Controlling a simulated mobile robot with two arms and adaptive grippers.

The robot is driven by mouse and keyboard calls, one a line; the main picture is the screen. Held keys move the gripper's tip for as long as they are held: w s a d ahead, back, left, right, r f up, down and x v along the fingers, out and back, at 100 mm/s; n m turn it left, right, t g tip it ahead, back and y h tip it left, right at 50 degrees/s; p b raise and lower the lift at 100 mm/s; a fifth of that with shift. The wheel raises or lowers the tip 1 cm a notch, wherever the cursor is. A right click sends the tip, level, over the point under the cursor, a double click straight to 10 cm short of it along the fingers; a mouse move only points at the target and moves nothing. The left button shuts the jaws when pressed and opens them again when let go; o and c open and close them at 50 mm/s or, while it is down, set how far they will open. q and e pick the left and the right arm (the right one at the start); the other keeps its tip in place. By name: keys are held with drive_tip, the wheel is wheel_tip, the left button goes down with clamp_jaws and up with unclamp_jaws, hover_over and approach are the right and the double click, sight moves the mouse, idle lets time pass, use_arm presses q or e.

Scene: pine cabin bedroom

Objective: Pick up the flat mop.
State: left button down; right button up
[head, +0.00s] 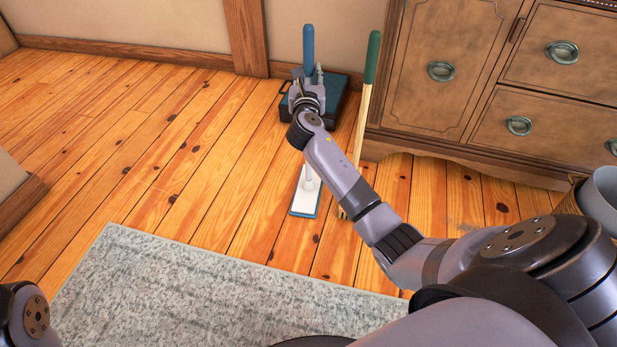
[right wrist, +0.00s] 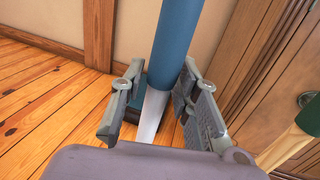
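The flat mop stands upright near the wall, with a blue upper handle (head: 308,45), a white lower pole and a flat white, blue-edged head (head: 305,201) on the floor. Part of its pole is hidden behind my right arm in the head view. My right gripper (head: 309,77) is at the handle. In the right wrist view, the mop pole (right wrist: 153,112) runs between the two spread fingers of the gripper (right wrist: 160,85), with a small gap visible beside it. My left gripper is out of view.
A green-topped wooden pole (head: 372,58) stands close to the right of the mop. A dark blue case (head: 335,92) lies behind it by the wall. A wooden cabinet (head: 440,110) is at right, a grey bowl-like container (head: 600,195) at the right edge, and a rug (head: 190,290) in front.

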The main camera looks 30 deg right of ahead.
clamp_jaws()
drive_tip(key=shift+r, duration=0.1)
